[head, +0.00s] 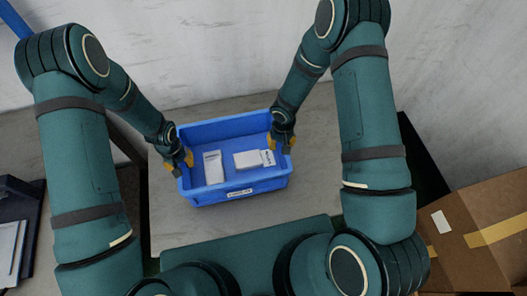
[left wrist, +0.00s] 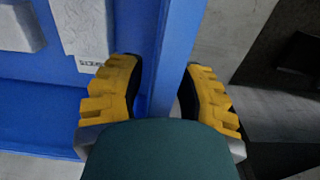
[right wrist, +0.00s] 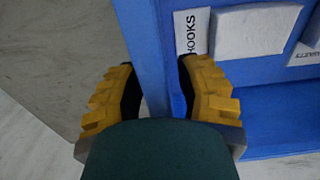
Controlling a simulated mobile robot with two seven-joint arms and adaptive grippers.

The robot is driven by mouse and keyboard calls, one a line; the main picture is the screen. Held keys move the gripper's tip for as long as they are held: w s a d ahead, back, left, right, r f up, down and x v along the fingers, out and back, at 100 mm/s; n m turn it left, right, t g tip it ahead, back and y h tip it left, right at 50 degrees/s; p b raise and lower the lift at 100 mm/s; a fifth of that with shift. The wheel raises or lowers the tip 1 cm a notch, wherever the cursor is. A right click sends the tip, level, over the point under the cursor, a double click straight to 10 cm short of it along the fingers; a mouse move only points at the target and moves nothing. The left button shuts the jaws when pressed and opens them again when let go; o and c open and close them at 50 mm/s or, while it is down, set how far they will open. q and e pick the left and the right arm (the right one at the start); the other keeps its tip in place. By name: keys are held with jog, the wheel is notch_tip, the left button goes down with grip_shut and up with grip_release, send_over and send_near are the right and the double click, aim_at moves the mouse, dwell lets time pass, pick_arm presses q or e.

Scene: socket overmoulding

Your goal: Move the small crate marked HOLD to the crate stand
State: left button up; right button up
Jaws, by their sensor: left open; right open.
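The small blue crate (head: 235,127) sits on a grey surface in the head view, with a white label (head: 240,193) on its front wall too small to read. My left gripper (head: 180,162) is at its left wall and my right gripper (head: 283,143) at its right wall. In the left wrist view, the open yellow fingers (left wrist: 160,88) stand either side of a crate wall (left wrist: 172,75). In the right wrist view, the open fingers (right wrist: 156,85) also straddle a wall (right wrist: 150,50). I cannot identify the crate stand.
White boxes (head: 213,168) (head: 247,160) lie in the crate; one label in the right wrist view reads HOOKS (right wrist: 191,33). A cardboard box (head: 480,235) stands at the right, a dark tray (head: 32,190) at the left. A pale wall (head: 210,50) is behind; grey surface (head: 195,228) is bare in front.

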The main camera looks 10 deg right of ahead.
pick_arm(q)
notch_tip(320, 180, up, 12)
jog(key=shift+f, duration=0.1)
pick_arm(e)
notch_tip(320, 180, up, 12)
jog(key=shift+r, duration=0.1)
dwell(0.7)
dwell(0.5)
